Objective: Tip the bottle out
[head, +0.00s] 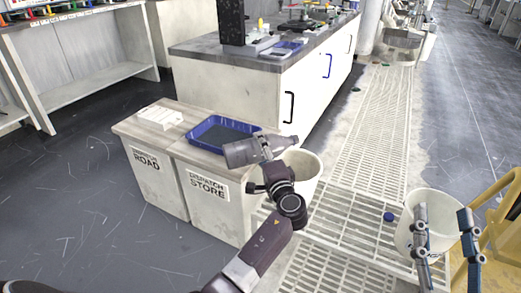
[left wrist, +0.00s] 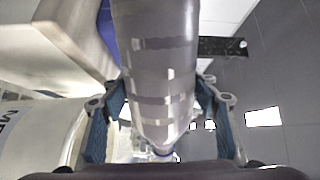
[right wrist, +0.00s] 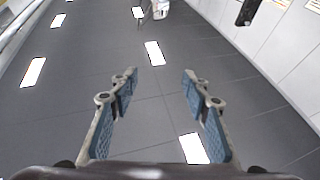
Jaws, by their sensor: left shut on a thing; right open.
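My left gripper (head: 266,150) is shut around the middle of a grey bottle (head: 240,153). The bottle lies nearly horizontal in the air, its broad end to the left and its narrower end to the right. In the head view the narrow end overlaps the far rim of a white bucket (head: 308,175); I cannot tell whether it is over the opening. No liquid is visible. The left wrist view shows the bottle (left wrist: 155,50) between both finger pads. My right gripper (head: 443,215) is open and empty at the right, also seen in the right wrist view (right wrist: 160,85).
A blue tray (head: 198,145) and a white block (head: 160,116) lie on low cabinets labelled ROAD and DISPATCH STORE. A second white bucket (head: 406,236) stands behind my right gripper. A blue round piece (head: 389,216) lies on the floor grating (head: 345,215). A workbench (head: 310,85) stands behind.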

